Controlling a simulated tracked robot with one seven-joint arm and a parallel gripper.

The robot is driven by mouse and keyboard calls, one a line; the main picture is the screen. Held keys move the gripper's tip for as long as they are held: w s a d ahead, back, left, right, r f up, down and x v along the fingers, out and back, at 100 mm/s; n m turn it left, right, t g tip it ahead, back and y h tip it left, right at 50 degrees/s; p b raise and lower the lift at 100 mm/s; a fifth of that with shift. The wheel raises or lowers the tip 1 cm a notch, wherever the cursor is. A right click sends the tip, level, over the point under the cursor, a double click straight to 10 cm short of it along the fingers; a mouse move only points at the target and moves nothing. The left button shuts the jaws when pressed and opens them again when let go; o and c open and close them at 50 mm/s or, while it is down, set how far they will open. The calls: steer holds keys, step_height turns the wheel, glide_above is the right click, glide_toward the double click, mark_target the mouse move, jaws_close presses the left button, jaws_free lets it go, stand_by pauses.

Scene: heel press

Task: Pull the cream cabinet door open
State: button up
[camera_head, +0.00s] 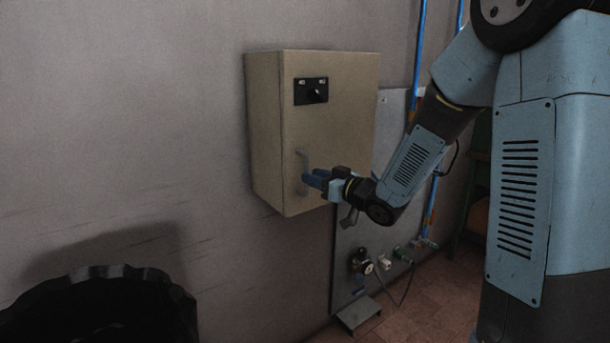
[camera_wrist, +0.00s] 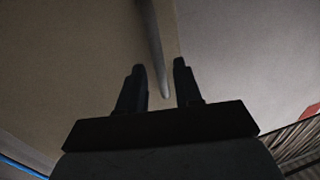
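The cream cabinet (camera_head: 345,130) hangs on the wall, and its door appears shut. A black panel with a knob (camera_head: 311,91) sits on the upper door. A grey bar handle (camera_head: 301,172) stands upright near the door's left edge. My gripper (camera_head: 308,179) is at the handle's middle, coming from the right. In the wrist view my gripper (camera_wrist: 161,80) has its two dark fingers apart, with the handle (camera_wrist: 157,55) running down between them. A gap shows on each side of the handle, so the fingers do not appear to press on it.
A dark round bin (camera_head: 100,305) stands at the lower left. Below and right of the cabinet, a grey wall panel (camera_head: 345,265) carries valves and a gauge (camera_head: 367,267). Blue pipes (camera_head: 420,40) run up the wall. Space left of the cabinet is clear.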

mark_target(306, 191)
steer(key=shift+x, duration=1.75)
jaws_close()
